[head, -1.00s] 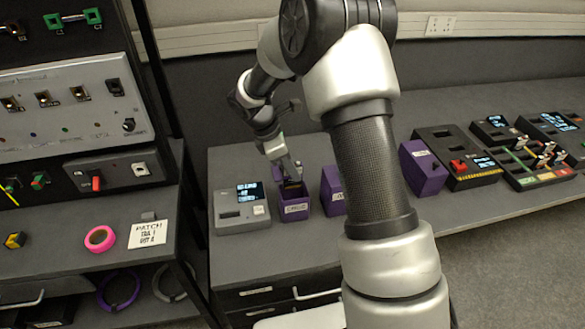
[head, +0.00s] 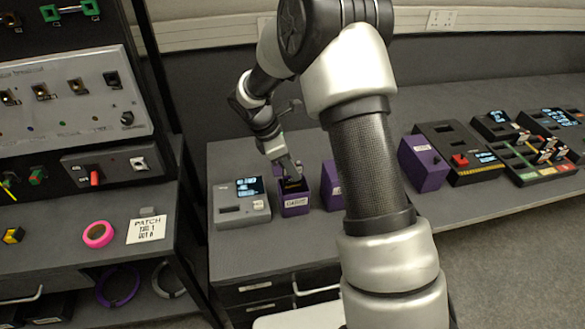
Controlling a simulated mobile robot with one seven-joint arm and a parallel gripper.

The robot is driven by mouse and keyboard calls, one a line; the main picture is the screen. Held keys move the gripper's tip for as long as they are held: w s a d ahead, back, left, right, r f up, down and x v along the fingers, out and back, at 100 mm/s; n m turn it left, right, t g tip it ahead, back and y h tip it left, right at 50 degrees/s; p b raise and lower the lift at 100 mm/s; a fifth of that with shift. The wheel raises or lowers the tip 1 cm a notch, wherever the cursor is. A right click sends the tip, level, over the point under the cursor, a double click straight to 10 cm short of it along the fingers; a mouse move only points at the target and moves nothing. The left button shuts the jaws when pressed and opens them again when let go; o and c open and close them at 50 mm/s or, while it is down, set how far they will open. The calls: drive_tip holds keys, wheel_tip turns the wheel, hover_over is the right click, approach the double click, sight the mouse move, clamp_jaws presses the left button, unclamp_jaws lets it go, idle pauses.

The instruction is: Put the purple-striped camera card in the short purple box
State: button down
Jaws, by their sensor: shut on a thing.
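The short purple box (head: 294,209), with a white label on its front, stands on the grey bench beside a grey device with a lit screen. My gripper (head: 294,178) points down at the box's open top, its fingertips at about rim height. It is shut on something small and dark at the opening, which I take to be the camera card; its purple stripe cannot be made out. How deep the card sits in the box is hidden by the fingers and the rim.
The grey device (head: 241,203) stands just left of the box. A taller purple box (head: 330,186) stands close on the right, partly behind my arm. Another purple box (head: 424,166) and several black panels stand further right. A rack with a pink tape roll (head: 98,235) is at left.

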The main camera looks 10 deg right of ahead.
drive_tip(key=shift+f, duration=0.25)
drive_tip(key=shift+f+b, duration=0.35)
drive_tip(key=shift+f, duration=0.05)
drive_tip(key=c, duration=1.7)
unclamp_jaws()
drive_tip(key=shift+c, duration=1.1)
drive_tip(key=shift+r+p, duration=3.1)
drive_tip(key=shift+r, duration=0.9)
